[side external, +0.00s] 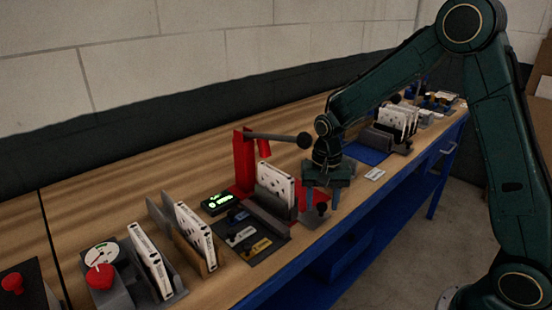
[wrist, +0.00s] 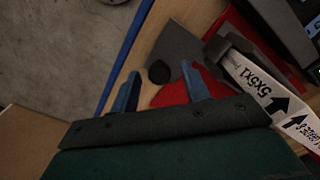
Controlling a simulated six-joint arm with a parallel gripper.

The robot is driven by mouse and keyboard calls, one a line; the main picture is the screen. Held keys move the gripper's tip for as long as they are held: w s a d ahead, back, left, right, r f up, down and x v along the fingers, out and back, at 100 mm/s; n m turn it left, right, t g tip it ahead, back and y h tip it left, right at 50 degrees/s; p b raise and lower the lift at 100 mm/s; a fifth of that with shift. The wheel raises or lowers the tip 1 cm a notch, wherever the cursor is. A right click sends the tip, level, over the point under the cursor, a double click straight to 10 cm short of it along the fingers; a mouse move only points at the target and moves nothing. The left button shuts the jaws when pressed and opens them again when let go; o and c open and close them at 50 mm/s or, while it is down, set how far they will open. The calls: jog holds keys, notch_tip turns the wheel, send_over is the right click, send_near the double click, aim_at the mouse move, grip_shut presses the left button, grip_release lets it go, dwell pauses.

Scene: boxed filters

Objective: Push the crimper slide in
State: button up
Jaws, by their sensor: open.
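The crimper is a red press with a red upright (side external: 243,160) and a lever ending in a black ball (side external: 304,140). A white boxed filter (side external: 277,184) stands in it, and the box also shows in the wrist view (wrist: 252,80). The grey slide (side external: 309,217) sticks out on the side near the bench's front edge and carries a black knob (side external: 322,208). In the wrist view the grey plate (wrist: 178,45) and the knob (wrist: 159,72) lie beyond my fingertips. My gripper (side external: 321,206) is open, pointing down, with its fingers either side of the knob; contact cannot be told.
Left of the crimper are a small box with a green display (side external: 216,203), a dark mat with cards (side external: 262,262), filter boxes in holders (side external: 197,232) and a red-knobbed dial unit (side external: 100,276). A blue mat (side external: 366,155) and more boxes (side external: 398,122) stand at right.

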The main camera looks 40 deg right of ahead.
jog(key=d, duration=0.9)
jog(key=shift+r, duration=0.2)
notch_tip(320, 180, up, 13)
jog(key=s+a+r+n+t, duration=0.2)
jog(key=s+a+r+n, duration=0.1)
jog(key=s+a+r, duration=0.4)
jog(key=s+a+f+n+t, duration=0.1)
jog(key=s+a+n, duration=0.1)
jog(key=s, duration=0.6)
jog(key=s+a+n+t, duration=0.2)
jog(key=s+a+n, duration=0.1)
jog(key=s, duration=0.4)
jog(key=shift+s+f+n+t, duration=0.3)
jog(key=shift+s+f+n, duration=0.05)
jog(key=shift+n, duration=0.15)
dwell(0.5)
dwell(0.4)
